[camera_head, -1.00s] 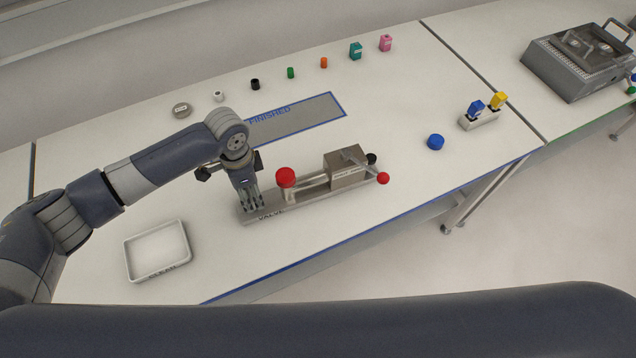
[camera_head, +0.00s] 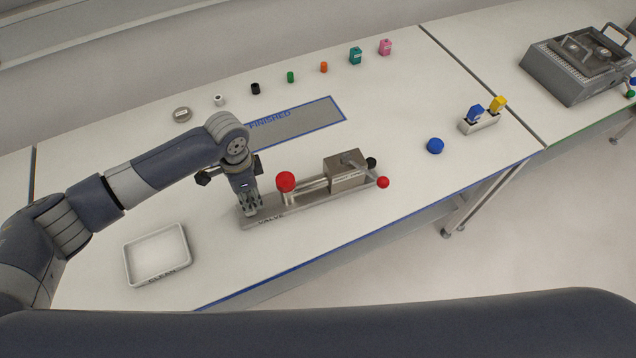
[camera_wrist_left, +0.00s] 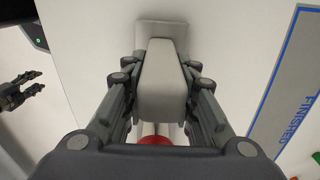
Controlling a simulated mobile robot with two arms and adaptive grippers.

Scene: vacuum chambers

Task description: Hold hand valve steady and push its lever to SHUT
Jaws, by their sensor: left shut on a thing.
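The hand valve sits on a grey base plate (camera_head: 310,205) marked VALVE, near the table's front edge. It has a metal box (camera_head: 344,178), a large red knob (camera_head: 285,182) and a thin lever ending in a small red ball (camera_head: 383,183). The lever points to the lower right; its SHUT mark cannot be made out. My left gripper (camera_head: 250,209) is shut on the grey block (camera_wrist_left: 163,80) at the plate's left end, with fingers on both sides. My right gripper (camera_wrist_left: 22,91) shows small and dark at the left wrist view's edge; its jaws are unclear.
A white tray (camera_head: 128,265) marked CLEAN stands at left. Behind the valve is the blue-edged FINISHED area (camera_head: 300,125), empty, with several small parts in a row beyond. A blue cap (camera_head: 435,146) and a small white rack (camera_head: 482,126) stand to the right.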

